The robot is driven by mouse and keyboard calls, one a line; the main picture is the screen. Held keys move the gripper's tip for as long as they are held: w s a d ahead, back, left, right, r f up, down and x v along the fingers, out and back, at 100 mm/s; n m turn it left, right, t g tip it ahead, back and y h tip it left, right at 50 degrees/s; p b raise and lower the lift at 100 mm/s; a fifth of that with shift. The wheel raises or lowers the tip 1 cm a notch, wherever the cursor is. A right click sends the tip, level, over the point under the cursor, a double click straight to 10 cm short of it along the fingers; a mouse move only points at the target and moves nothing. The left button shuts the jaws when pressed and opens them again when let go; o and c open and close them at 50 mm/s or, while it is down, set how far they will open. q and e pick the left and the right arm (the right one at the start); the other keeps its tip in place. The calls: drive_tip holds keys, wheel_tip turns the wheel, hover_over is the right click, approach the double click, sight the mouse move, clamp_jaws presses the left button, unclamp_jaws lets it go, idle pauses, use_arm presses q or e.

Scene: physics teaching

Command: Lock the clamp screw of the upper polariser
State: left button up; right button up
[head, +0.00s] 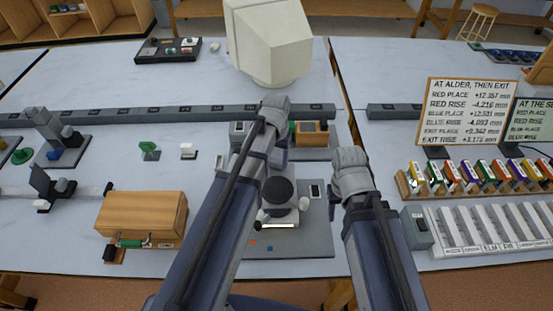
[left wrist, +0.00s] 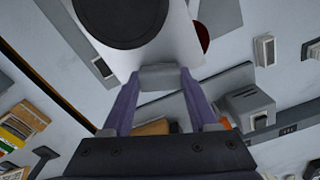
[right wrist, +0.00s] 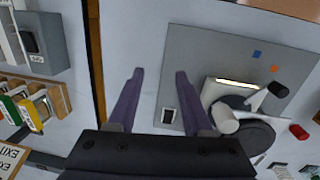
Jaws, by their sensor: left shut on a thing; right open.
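A polariser apparatus stands on a grey base plate (head: 320,240), with a black disc (head: 278,190) on top of a white body and a glowing strip (head: 279,225) at its front. In the right wrist view the black disc (right wrist: 246,140), white cylinders and a black knob (right wrist: 278,89) show. I cannot tell which part is the clamp screw. My left gripper (left wrist: 160,75) is shut on a small grey piece at the edge of the white part below the black disc (left wrist: 120,18). My right gripper (right wrist: 155,72) is open and empty, beside the apparatus and over the plate's edge.
A wooden box (head: 140,218) stands at left. At right are a rack of coloured boxes (head: 470,178), a labelled white tray (head: 490,230) and a sign board (head: 470,108). A grey rail (head: 170,113) crosses the back.

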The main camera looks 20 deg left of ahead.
sight(276, 161)
use_arm(q)
drive_tip(key=shift+n, duration=2.2)
drive_tip(key=o, duration=1.4)
drive_tip(key=shift+r, duration=0.1)
wheel_tip(276, 161, up, 8)
drive_tip(key=p, duration=0.8)
drive_tip(key=shift+f, duration=0.2)
drive_tip(key=shift+s+f, duration=0.1)
